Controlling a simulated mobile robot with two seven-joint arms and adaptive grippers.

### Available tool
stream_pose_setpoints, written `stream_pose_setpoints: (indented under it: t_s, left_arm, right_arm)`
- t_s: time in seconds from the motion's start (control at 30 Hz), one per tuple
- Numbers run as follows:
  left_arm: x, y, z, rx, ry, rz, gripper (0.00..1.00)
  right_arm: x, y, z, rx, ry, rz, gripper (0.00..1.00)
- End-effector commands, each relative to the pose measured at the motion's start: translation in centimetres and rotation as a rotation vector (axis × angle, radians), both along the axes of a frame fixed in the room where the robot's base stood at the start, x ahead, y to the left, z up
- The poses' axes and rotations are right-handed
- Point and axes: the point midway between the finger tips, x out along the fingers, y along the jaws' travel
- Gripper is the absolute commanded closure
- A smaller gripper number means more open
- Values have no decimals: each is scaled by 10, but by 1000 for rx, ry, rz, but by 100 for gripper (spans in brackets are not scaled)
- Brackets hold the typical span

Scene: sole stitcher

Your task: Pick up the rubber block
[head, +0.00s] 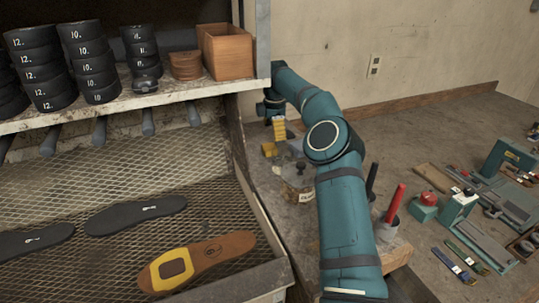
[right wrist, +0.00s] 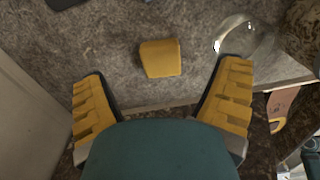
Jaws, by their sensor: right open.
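The rubber block looks like a small yellow-tan block (right wrist: 160,58) lying on the grey worktop, ahead of my right gripper in the right wrist view. In the head view, a small yellow piece (head: 269,149) that appears to be this block sits just below the gripper. My right gripper (right wrist: 165,72) has two yellow-padded fingers spread wide with nothing between them. The block lies beyond the fingertips, roughly centred and apart from both. In the head view the right gripper (head: 279,128) is small and partly hidden by my arm. My left gripper is not in view.
A clear glass-like round object (right wrist: 236,36) is close to the right fingertip. A mesh tray (head: 225,215) with insoles and a shelf of black rolls (head: 90,60) stand left. A red-handled tool (head: 395,204) stands beside my arm. Various tools lie on the right worktop.

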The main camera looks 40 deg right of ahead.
Motion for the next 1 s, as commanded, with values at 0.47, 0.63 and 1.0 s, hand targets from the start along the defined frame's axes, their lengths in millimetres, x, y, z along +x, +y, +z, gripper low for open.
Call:
stream_pose_setpoints:
  t_s: [0.47,0.63,1.0]
  left_arm:
    - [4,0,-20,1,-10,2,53]
    - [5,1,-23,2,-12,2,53]
    - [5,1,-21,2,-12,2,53]
  right_arm:
    - [-1,-1,-51,2,4,0,11]
    - [0,0,-60,1,0,0,11]
    - [0,0,-58,0,-1,-1,82]
